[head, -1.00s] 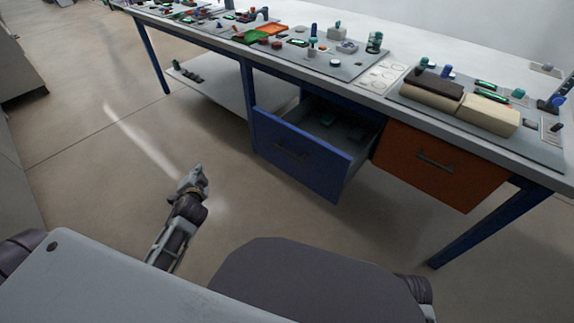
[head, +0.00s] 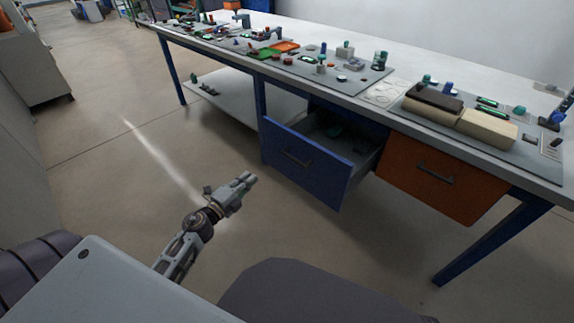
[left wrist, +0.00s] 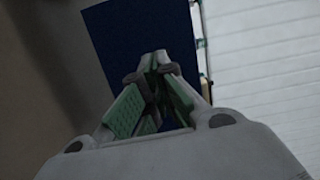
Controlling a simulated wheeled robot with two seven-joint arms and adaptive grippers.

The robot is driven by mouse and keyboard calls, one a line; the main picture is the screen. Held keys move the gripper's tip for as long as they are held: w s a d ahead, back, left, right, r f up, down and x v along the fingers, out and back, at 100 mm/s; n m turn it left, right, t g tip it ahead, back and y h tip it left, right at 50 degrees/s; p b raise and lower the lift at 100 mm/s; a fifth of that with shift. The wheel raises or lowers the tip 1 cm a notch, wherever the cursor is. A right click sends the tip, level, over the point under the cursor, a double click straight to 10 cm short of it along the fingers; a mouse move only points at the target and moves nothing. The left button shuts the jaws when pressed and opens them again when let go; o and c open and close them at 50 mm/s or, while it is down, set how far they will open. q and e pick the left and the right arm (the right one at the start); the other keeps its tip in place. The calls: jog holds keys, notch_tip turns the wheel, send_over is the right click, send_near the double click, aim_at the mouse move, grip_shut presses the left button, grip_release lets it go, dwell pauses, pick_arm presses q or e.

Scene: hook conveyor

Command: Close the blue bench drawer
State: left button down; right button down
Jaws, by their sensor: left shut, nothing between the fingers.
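The blue drawer (head: 306,163) hangs under the workbench and is pulled out, with its inside showing and some dark green items (head: 335,131) in it. Its front has a dark handle (head: 297,157). My left gripper (head: 248,180) is shut and empty, in front of the drawer and to its left, apart from it in the head view. In the left wrist view the gripper's fingers (left wrist: 155,68) point toward a blue panel (left wrist: 140,35), which looks like the drawer front. My right gripper is not in view.
An orange drawer (head: 440,178) beside the blue one is shut. The workbench top (head: 420,75) carries trays, small parts and two blocks (head: 458,115). A blue bench leg (head: 490,245) stands at the right. The floor in front is clear.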

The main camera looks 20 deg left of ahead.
pick_arm(q)
jog(key=d+m+h, duration=0.1)
jog(key=d, duration=0.1)
jog(key=s+d+m+h, duration=0.1)
jog(key=d+h, duration=0.1)
jog(key=shift+r+m+g, duration=0.2)
jog(key=shift+m+g, duration=0.1)
jog(key=shift+m, duration=0.1)
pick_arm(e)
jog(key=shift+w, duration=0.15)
pick_arm(q)
send_near(291, 159)
jog(key=shift+w, duration=1.75)
jog(key=shift+w+d+b, duration=0.4)
jog(key=shift+w+d, duration=0.25)
jog(key=shift+d, duration=0.05)
jog(key=shift+x, duration=0.8)
jog(key=shift+w+d, duration=0.1)
jog(key=shift+w, duration=0.1)
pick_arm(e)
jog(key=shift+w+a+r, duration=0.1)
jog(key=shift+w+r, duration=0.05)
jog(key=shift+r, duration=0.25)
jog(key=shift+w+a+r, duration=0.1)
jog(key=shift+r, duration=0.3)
pick_arm(q)
jog(key=shift+w, duration=0.15)
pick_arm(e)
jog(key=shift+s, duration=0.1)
